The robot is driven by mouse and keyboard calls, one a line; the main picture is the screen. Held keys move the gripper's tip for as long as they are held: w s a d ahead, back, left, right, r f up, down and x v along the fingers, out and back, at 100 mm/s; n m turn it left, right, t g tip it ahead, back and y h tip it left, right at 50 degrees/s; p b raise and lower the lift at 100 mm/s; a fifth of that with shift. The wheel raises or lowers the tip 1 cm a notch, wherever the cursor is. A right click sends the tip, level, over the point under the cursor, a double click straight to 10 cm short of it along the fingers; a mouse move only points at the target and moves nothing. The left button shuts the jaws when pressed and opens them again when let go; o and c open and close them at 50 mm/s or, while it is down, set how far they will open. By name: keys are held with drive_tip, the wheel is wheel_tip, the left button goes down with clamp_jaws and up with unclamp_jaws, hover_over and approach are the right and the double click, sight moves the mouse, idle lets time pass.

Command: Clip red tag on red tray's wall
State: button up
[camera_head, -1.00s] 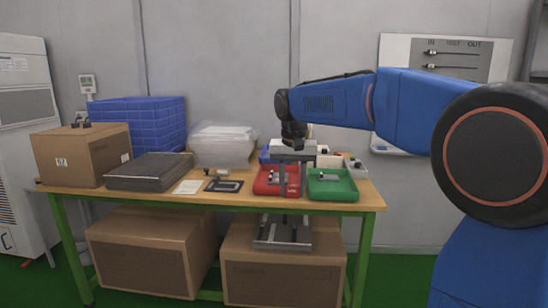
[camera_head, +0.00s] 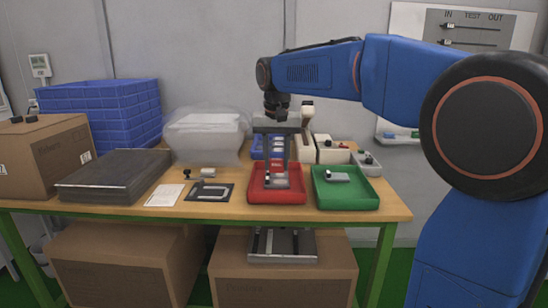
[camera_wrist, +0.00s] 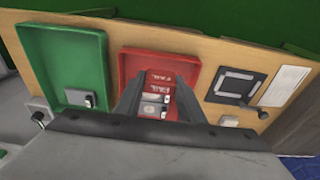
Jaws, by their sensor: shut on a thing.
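The red tray (camera_head: 262,198) stands near the front of the table, just left of the green tray. My gripper (camera_head: 279,184) points down into it, fingertips low inside the tray. In the wrist view the red tray (camera_wrist: 128,62) lies beyond the fingertips. My gripper (camera_wrist: 160,82) is shut on the red tag (camera_wrist: 159,88), a small red piece with white FAIL lettering. More FAIL lettering shows just above it. A small silver device (camera_wrist: 152,108) shows between the fingers. I cannot tell whether the tag touches the tray's wall.
The green tray (camera_head: 346,202) holds a small silver device. A dark fixture plate (camera_head: 209,191) and a white card (camera_head: 164,196) lie left of the red tray. White bins (camera_head: 332,152) and a blue tray (camera_head: 257,152) stand behind. A flat dark case (camera_head: 115,177) fills the table's left.

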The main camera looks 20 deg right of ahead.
drive_tip(key=shift+f, duration=3.25)
drive_tip(key=shift+s+f, duration=0.15)
drive_tip(key=shift+f, duration=0.4)
idle(4.2)
